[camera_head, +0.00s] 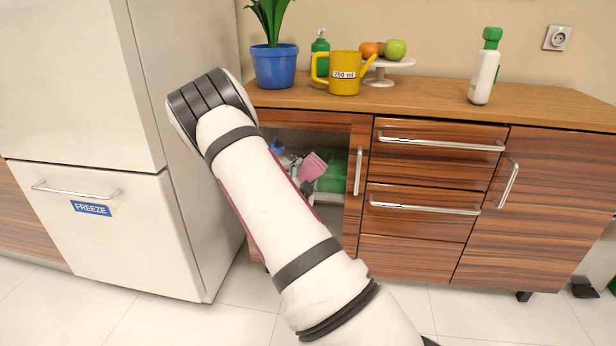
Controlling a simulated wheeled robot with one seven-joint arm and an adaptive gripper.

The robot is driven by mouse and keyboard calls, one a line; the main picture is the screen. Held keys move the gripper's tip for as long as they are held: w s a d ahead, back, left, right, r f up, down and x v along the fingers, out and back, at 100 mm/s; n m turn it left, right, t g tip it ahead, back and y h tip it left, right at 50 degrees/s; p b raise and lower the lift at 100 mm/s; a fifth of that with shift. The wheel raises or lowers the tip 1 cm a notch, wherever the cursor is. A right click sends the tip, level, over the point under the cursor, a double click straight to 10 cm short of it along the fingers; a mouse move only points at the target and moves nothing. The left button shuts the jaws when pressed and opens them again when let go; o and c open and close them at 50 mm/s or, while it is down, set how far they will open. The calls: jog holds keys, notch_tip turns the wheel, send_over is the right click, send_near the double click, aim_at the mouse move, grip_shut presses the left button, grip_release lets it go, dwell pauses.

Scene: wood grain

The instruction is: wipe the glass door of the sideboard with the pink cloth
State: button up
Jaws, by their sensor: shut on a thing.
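The sideboard's glass door (334,213) is at the left end of the sideboard, with a wood frame and a vertical metal handle at its right. My gripper (306,186) shows only in part beyond my white forearm, which hides its rear and the left part of the door. It is shut on the pink cloth (314,166), which shows as a small pink patch in front of the upper glass. Whether the cloth touches the glass I cannot tell.
Green things (335,172) show behind the glass. On the sideboard top (425,97) stand a blue plant pot (274,68), a yellow watering can (344,78), a green bottle (320,45), a fruit stand (380,80) and a white spray bottle (484,78). A fridge (120,235) stands at left.

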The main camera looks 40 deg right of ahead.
jog(key=shift+w+a, duration=1.8)
jog(key=shift+w, duration=0.3)
jog(key=w+a, duration=0.2)
jog(key=w, duration=0.1)
jog(key=shift+a, duration=0.1)
jog(key=shift+v, duration=2.9)
jog(key=shift+v, duration=1.5)
